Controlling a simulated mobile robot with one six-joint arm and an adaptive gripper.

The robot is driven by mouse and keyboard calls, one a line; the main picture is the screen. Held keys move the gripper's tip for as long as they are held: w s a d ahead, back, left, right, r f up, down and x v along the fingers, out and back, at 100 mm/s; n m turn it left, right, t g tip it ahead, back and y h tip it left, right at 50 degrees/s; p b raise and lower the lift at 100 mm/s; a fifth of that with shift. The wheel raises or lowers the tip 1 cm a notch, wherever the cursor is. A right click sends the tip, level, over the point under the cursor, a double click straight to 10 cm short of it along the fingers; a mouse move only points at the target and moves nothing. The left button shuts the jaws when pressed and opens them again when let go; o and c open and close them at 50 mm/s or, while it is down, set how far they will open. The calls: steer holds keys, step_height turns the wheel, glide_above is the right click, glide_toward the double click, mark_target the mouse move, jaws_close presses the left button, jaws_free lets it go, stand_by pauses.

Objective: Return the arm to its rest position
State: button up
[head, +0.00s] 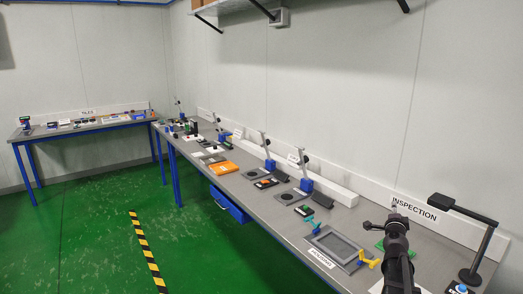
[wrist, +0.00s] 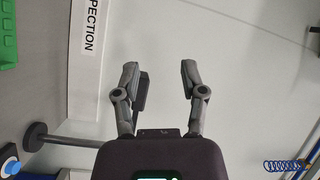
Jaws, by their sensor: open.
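My gripper (wrist: 159,78) is open in the wrist view, with its two fingers apart and nothing between them. Behind the fingers is mostly blank pale wall. In the head view my arm (head: 397,255) rises at the lower right, in front of the bench near the INSPECTION sign (head: 414,208). The fingertips are too small to make out clearly there. The INSPECTION sign also shows sideways in the wrist view (wrist: 92,25).
A black lamp stand (head: 485,250) stands close to the right of my arm. A grey tray (head: 338,246), a yellow piece (head: 369,259) and a teal piece (head: 312,225) lie to the left. The bench (head: 262,205) runs away leftward. Green floor (head: 100,235) is clear.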

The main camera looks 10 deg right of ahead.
steer(key=a+f+n+g+y, duration=0.1)
steer(key=a+f+n+y, duration=0.3)
steer(key=a, duration=0.5)
steer(key=a+f+n+g+y, duration=0.2)
steer(key=a+n+y, duration=0.25)
steer(key=a, duration=0.45)
steer(key=a+f+n+g+y, duration=0.1)
steer(key=a+f+n+y, duration=0.3)
steer(key=a, duration=0.6)
steer(key=s+a+f+n+g+h, duration=0.1)
steer(key=s+a+f+n+g, duration=0.1)
steer(key=s, duration=0.5)
steer(key=s+a+f+n+g+h, duration=0.1)
steer(key=s+a+f+n+g, duration=0.2)
steer(key=s+a+f+g, duration=0.1)
steer(key=s+a+f+n+g+h, duration=0.1)
steer(key=s+a+f+n+g, duration=0.1)
steer(key=s+a+g, duration=0.3)
steer(key=s+n, duration=0.1)
steer(key=s, duration=0.3)
steer(key=shift+s+f+g, duration=0.3)
steer(key=shift+f, duration=0.1)
